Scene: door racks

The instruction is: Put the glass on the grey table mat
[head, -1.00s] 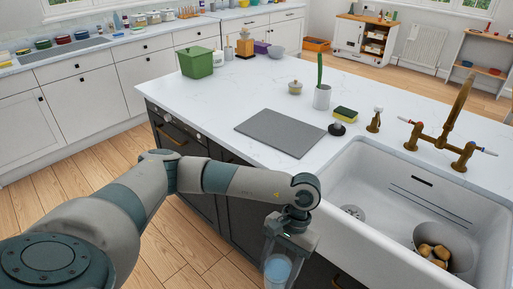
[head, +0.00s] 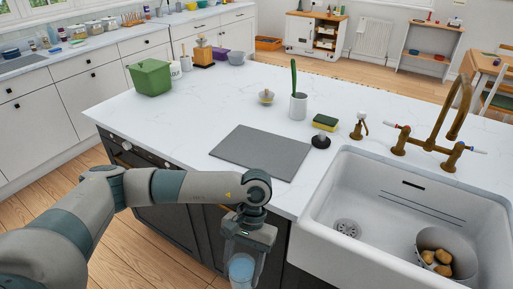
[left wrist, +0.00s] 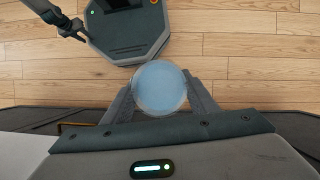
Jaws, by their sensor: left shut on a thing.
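The glass (head: 241,268) is light blue and round, held low in front of the island's dark side, below the counter top. My left gripper (head: 243,262) is shut on it. In the left wrist view the glass (left wrist: 160,88) sits between the two fingers (left wrist: 160,98), with wood floor beyond it. The grey table mat (head: 261,152) lies flat and bare on the white island top, above and a little right of the gripper in the head view.
The white sink (head: 395,205) is right of the mat, with a brass tap (head: 450,125) behind it. A green bin (head: 152,78) is at the far left.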

